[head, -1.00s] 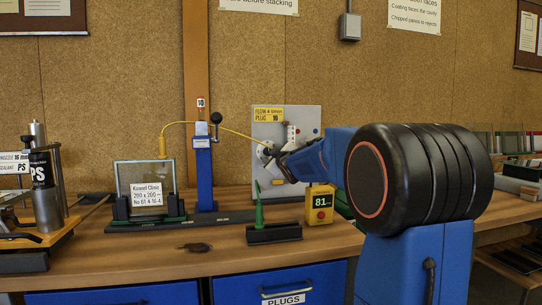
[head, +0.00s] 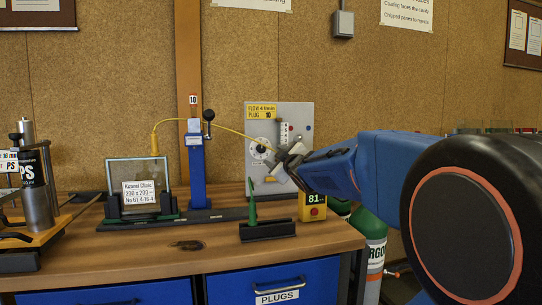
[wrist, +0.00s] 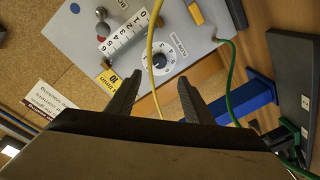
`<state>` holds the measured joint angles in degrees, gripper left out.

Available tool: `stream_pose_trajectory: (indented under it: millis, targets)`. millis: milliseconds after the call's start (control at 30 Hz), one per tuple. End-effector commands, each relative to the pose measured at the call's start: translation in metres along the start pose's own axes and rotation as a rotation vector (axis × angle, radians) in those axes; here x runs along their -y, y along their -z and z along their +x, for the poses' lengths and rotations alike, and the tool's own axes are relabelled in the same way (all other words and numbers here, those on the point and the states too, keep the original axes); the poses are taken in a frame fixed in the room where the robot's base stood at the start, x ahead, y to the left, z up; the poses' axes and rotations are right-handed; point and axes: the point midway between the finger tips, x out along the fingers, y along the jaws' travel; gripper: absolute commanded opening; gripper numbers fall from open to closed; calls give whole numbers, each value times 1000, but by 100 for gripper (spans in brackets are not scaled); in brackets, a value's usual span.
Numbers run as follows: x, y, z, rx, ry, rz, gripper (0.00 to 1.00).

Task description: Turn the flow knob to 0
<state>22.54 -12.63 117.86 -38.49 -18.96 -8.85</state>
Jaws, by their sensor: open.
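My gripper (head: 284,164) is open and empty, just right of and below the dial in the head view. In the wrist view its two dark fingers (wrist: 160,82) spread on either side below the dial, apart from it. A numbered scale (wrist: 125,33) sits beside the dial on the panel.
A yellow hose (wrist: 150,50) passes close by the dial, and a green hose (wrist: 230,80) runs to the right.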

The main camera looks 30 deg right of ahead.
Motion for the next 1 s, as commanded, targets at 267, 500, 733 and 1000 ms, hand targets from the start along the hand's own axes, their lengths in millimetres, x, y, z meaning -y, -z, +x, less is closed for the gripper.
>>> stream_pose_trajectory:
  millis: [267,500,733,1000]
  targets:
    - [0,0,-36,1,-1,0,47]
    - [0,-1,-45,1,0,0,47]
    - [0,-1,-45,1,0,0,47]
    - [0,0,-45,1,0,0,47]
